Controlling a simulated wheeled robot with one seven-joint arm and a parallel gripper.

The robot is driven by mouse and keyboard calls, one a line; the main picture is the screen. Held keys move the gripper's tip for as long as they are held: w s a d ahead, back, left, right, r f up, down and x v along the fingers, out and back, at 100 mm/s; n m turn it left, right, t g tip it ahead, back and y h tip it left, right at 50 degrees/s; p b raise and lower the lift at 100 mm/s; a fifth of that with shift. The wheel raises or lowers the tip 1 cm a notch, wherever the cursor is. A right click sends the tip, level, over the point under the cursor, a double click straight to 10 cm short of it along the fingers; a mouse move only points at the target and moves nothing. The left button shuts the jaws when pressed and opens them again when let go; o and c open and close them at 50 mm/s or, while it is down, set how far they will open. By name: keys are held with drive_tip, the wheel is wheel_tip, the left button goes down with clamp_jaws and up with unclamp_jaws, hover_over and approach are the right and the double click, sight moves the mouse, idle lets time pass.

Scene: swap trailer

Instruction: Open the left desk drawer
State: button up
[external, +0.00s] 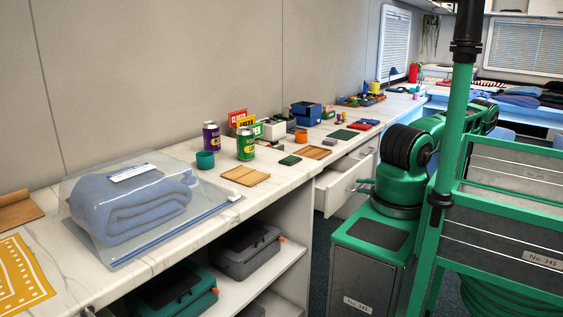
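The white desk drawer unit stands under the counter in the middle of the external view. One drawer (333,193) is pulled out, with its inside partly showing and a handle on its front. Another drawer front (361,153) shows above and to the right of it; my arm hides part of this area. My green and black arm stands just right of the open drawer, and its upper part runs back behind a green post. I cannot make out my gripper's fingers, nor whether anything touches the drawer handle.
The marble counter (205,222) holds a bagged blue towel (130,203), cans, a wooden board (246,175) and small boxes. Grey (246,250) and green (176,291) toolboxes sit on shelves below. My green frame fills the right side. A little dark floor shows beside the open drawer.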

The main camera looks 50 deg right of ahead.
wheel_tip(320, 180, up, 8)
drive_tip(key=s, duration=0.2)
drive_tip(key=shift+s+f, duration=0.2)
drive_tip(key=shift+s, duration=0.2)
drive_tip(key=shift+c, duration=0.7)
